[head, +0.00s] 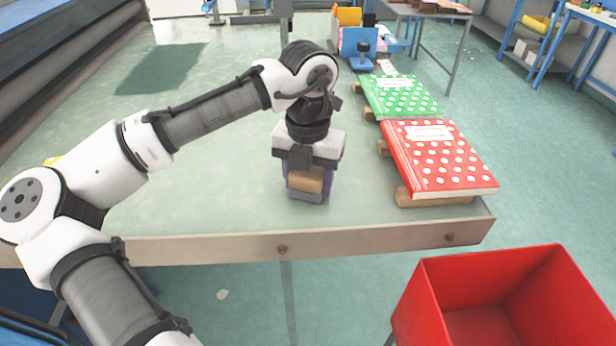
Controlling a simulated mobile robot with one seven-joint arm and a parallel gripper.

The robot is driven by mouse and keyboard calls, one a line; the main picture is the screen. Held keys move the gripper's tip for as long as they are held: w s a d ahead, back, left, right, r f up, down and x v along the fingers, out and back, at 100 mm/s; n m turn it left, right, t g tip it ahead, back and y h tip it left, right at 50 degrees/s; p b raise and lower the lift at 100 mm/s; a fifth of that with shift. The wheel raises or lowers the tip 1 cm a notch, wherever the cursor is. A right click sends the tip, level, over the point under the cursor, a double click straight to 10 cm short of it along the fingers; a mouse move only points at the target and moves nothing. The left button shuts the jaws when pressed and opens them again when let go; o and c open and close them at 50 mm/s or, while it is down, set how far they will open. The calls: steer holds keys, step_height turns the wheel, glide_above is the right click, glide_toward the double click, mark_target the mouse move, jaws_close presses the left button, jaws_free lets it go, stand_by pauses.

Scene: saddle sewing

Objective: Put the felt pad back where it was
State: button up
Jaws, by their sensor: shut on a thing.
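My gripper (307,178) points down over the near part of the pale green table top, close to its front edge. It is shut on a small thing. Below its white housing I see a tan, block-like piece (305,181) with purple at its sides and a grey-blue part at the bottom. I cannot tell which of these is the felt pad, or where one part ends and another begins. The far side of the held thing is hidden. I cannot tell whether its bottom touches the table.
A red dotted book (445,165) and a green dotted book (405,102) lie on wooden supports to the right. A blue device (360,50) and bins stand at the far end. An empty-looking red crate (490,290) is below the near edge. The table left of my gripper looks clear.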

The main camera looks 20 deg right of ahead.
steer(key=shift+f, duration=0.1)
steer(key=o, duration=1)
steer(key=shift+c, duration=0.2)
step_height(320, 180, up, 12)
steer(key=shift+r, duration=0.15)
